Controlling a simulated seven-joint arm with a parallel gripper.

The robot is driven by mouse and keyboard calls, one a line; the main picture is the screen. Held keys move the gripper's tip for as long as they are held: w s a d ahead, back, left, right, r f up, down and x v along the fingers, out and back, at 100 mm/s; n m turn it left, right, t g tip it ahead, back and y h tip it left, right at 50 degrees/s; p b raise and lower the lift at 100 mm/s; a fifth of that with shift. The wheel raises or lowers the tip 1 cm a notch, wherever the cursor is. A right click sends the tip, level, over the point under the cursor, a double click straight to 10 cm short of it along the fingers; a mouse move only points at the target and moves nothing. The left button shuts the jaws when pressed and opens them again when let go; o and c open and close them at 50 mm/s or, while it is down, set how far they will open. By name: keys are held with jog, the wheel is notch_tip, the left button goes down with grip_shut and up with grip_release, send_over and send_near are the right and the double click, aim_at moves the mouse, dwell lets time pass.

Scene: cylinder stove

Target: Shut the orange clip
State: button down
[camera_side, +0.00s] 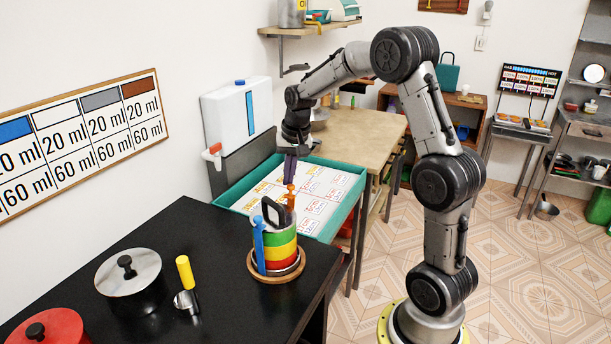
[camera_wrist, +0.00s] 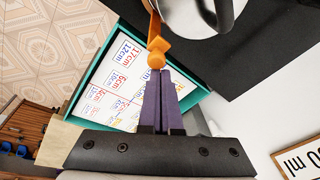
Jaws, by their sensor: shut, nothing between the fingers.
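The orange clip (camera_side: 290,197) stands upright at the right rear side of a striped cylinder pot (camera_side: 282,246) in green, yellow and red. In the wrist view the orange clip (camera_wrist: 157,50) shows at the top centre, beside the pot's rim. My gripper (camera_side: 290,180) is above the clip, pointing down, with its purple fingers together and nothing between them. In the wrist view the fingertips (camera_wrist: 158,78) are just at the end of the clip; I cannot tell whether they touch it. A blue clip (camera_side: 258,245) is on the pot's left front side.
The pot is on a round wooden base on the black table (camera_side: 215,235). A lidded dark pot (camera_side: 130,280), a yellow cylinder (camera_side: 185,272) and a small metal cup (camera_side: 186,302) are to its left. A teal-edged tray (camera_side: 240,185) with printed cards lies behind.

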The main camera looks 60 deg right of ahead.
jog(key=shift+a+r, duration=0.1)
jog(key=shift+a, duration=1.45)
jog(key=shift+r, duration=0.15)
jog(key=shift+r, duration=0.7)
